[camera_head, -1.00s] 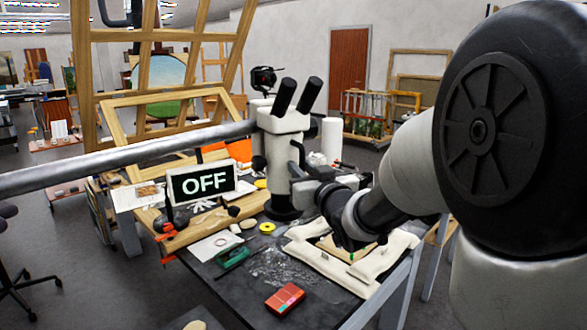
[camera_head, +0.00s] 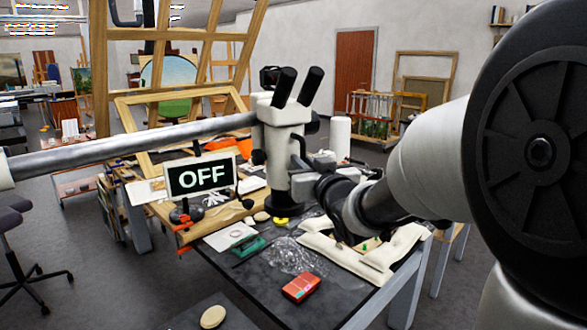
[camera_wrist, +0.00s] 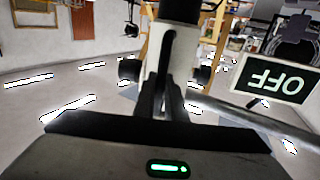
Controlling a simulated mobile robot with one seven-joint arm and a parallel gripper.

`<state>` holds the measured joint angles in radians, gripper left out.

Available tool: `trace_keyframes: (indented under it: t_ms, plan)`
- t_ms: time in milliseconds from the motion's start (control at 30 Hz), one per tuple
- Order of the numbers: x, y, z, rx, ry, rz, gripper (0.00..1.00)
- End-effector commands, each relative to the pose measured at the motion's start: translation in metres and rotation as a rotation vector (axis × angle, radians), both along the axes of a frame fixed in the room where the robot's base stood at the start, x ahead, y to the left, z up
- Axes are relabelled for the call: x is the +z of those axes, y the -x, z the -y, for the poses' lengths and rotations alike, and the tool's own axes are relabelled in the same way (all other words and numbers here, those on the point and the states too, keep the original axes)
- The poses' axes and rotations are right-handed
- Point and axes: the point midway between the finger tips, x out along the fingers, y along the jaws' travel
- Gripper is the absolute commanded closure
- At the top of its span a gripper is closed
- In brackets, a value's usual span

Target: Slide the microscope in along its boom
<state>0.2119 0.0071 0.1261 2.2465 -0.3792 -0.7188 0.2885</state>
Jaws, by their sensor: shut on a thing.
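The microscope (camera_head: 284,150) is a white upright body with two black eyepieces on top and a dark lower end above the table. It sits at the right end of a grey metal boom (camera_head: 130,147) that runs in from the left. My gripper (camera_head: 312,164) is at the right side of the microscope, partly hidden by my wrist. In the wrist view, the dark fingers of my gripper (camera_wrist: 166,92) are close together, shut on a part of the microscope, with its white body (camera_wrist: 180,48) just beyond. The grip itself is hard to see. The boom (camera_wrist: 262,122) slants off right there.
An OFF sign (camera_head: 201,177) is just below the boom, left of the microscope. The dark worktable (camera_head: 262,290) holds a red box (camera_head: 300,287), a green tool (camera_head: 250,247), yellow tape (camera_head: 281,220) and a cream padded cushion (camera_head: 385,262). A wooden frame (camera_head: 150,100) stands behind.

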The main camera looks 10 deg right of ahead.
Motion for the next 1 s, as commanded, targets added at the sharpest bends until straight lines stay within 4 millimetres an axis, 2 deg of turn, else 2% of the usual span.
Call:
trace_keyframes:
  t_ms: [33,200,600,633,733,1000]
  plan:
    - [-0.006,0.008,-0.015,0.014,0.002,0.005,1.00]
    - [-0.003,0.027,-0.040,0.015,0.004,0.007,1.00]
    - [0.000,0.034,-0.047,0.013,0.002,0.001,1.00]
    - [0.000,0.034,-0.047,0.013,0.002,0.001,0.88]
    - [0.000,0.033,-0.047,0.012,0.002,0.001,0.71]
    - [0.000,0.033,-0.044,0.008,0.001,0.000,0.71]
